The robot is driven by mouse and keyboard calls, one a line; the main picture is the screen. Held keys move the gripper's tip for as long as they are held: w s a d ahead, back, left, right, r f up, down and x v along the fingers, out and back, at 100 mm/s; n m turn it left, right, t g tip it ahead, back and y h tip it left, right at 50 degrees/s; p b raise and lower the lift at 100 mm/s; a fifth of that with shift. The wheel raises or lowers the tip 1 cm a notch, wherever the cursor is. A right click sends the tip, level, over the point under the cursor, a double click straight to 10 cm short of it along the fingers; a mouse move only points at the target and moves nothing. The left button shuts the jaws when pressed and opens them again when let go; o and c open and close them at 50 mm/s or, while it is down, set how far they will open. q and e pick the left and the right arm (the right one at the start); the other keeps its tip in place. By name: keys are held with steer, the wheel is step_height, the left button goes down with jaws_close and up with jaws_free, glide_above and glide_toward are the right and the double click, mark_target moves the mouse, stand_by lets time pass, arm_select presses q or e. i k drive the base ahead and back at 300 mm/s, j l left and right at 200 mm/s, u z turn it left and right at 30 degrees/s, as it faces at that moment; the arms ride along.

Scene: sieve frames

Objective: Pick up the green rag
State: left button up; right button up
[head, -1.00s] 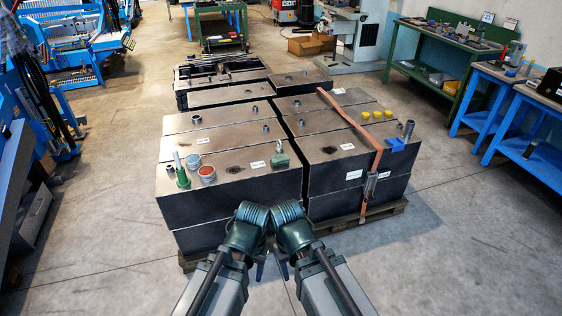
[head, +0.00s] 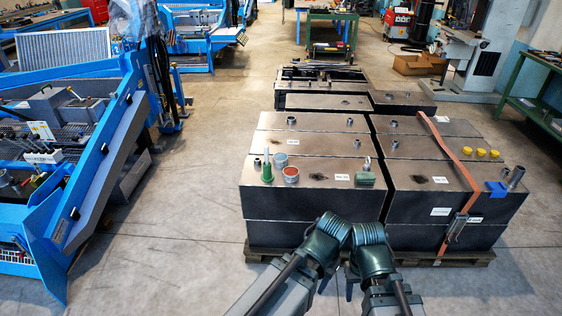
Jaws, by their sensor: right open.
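A small green cloth-like bundle (head: 366,179), which looks like the green rag, lies on top of the dark metal boxes (head: 300,205), near the front edge. A metal shackle-shaped piece stands just behind it. My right gripper (head: 350,284) hangs in front of the boxes, below the rag's level and apart from it. It is open and seems empty. My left gripper (head: 326,281) hangs close beside it on the left. Its fingers are mostly hidden under the wrist, so its opening cannot be told.
Beside the rag stand a green bottle-like tool (head: 267,168) and round tins (head: 290,174). A blue cloth (head: 496,188), yellow caps (head: 481,152) and an orange strap (head: 452,160) are on the right. Blue machinery (head: 95,170) stands left. Floor between machinery and boxes is clear.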

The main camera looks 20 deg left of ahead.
mark_target(362, 177)
steer(key=i+u, duration=0.1)
steer(key=i, duration=0.35)
steer(key=i+l+u, duration=0.15)
steer(key=i, duration=0.35)
steer(key=i+u, duration=0.1)
steer(key=i, duration=0.35)
steer(key=i+l+u, duration=0.15)
steer(key=i, duration=0.3)
steer(key=i+l, duration=0.05)
steer(key=l, duration=0.05)
